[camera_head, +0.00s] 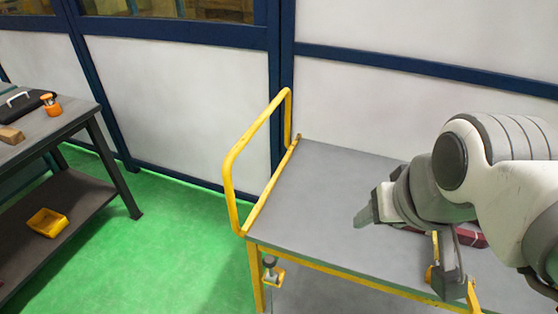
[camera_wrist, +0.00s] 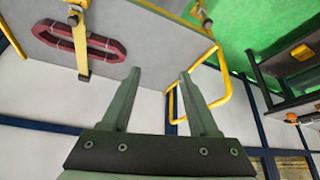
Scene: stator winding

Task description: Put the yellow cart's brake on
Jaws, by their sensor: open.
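The yellow cart has a yellow frame, a grey top (camera_head: 330,185) and a looped yellow handle (camera_head: 228,170) at its left end. A small yellow lever with a grey knob (camera_head: 270,270) sits below the top's front edge, near the left leg; it also shows at the top of the wrist view (camera_wrist: 203,18). Whether this lever is the brake, or how it is set, I cannot tell. My gripper (camera_head: 368,214) is over the cart top, right of the handle and apart from the lever. In the wrist view its fingers (camera_wrist: 158,72) are spread with nothing between them.
Green floor (camera_head: 180,220) is clear between. A wall (camera_head: 180,100) stands behind.

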